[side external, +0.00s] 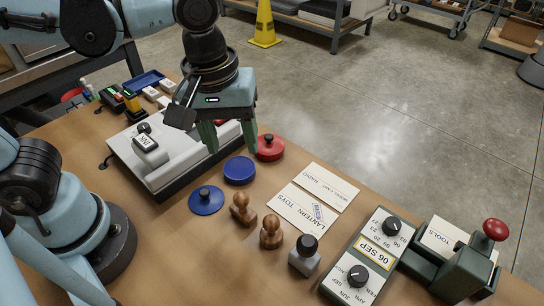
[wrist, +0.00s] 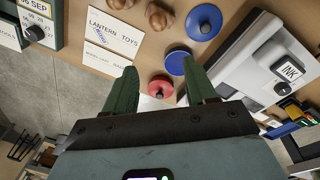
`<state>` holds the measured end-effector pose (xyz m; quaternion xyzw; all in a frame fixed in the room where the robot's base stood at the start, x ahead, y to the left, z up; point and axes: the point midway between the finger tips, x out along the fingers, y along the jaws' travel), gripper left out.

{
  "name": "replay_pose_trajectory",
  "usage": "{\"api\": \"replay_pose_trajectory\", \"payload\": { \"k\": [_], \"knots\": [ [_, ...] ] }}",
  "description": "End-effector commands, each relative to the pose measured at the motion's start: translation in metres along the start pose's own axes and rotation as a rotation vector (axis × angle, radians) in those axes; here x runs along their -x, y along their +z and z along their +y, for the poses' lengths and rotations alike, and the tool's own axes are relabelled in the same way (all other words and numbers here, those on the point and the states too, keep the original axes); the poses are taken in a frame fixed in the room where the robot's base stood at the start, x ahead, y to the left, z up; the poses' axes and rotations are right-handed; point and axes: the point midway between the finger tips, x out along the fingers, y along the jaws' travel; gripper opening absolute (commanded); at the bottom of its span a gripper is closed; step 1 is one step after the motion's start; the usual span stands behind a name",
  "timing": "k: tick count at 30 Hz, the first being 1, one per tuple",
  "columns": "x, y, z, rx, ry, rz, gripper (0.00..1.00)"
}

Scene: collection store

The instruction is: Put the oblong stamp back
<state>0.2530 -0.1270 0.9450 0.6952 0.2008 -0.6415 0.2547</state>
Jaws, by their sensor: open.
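Two brown wooden-handled stamps (side external: 242,209) (side external: 271,232) stand upright on the table. A grey block stamp with a black knob (side external: 304,254) stands to their right. I cannot tell from their hidden bases which is the oblong one. In the wrist view, parts of two wooden handles (wrist: 125,4) (wrist: 160,18) show at the top edge. My gripper (side external: 228,144) is open, pointing down beside the grey ink machine (side external: 150,142), apart from all the stamps. In the wrist view, nothing shows held between the fingertips (wrist: 160,76).
A blue lid (side external: 206,200), a blue pad (side external: 239,170) and a red knobbed lid (side external: 268,147) lie near my gripper. Cards, one marked LANTERN TOYS (side external: 309,212), lie centrally. A date device (side external: 368,257) and a green press (side external: 462,265) stand to the right.

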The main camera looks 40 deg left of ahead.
Motion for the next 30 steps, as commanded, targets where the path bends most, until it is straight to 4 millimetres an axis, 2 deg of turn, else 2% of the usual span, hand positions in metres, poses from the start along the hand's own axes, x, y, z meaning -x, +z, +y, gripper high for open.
{"api": "replay_pose_trajectory", "payload": {
  "k": [6,13,18,30],
  "knots": [
    [-0.010,-0.056,-0.036,-0.290,0.149,0.197,0.56],
    [-0.013,-0.095,-0.069,-0.557,0.156,0.437,0.56],
    [-0.013,-0.105,-0.080,-0.644,0.131,0.515,0.56],
    [-0.013,-0.106,-0.080,-0.657,0.128,0.522,0.56]
  ]
}}
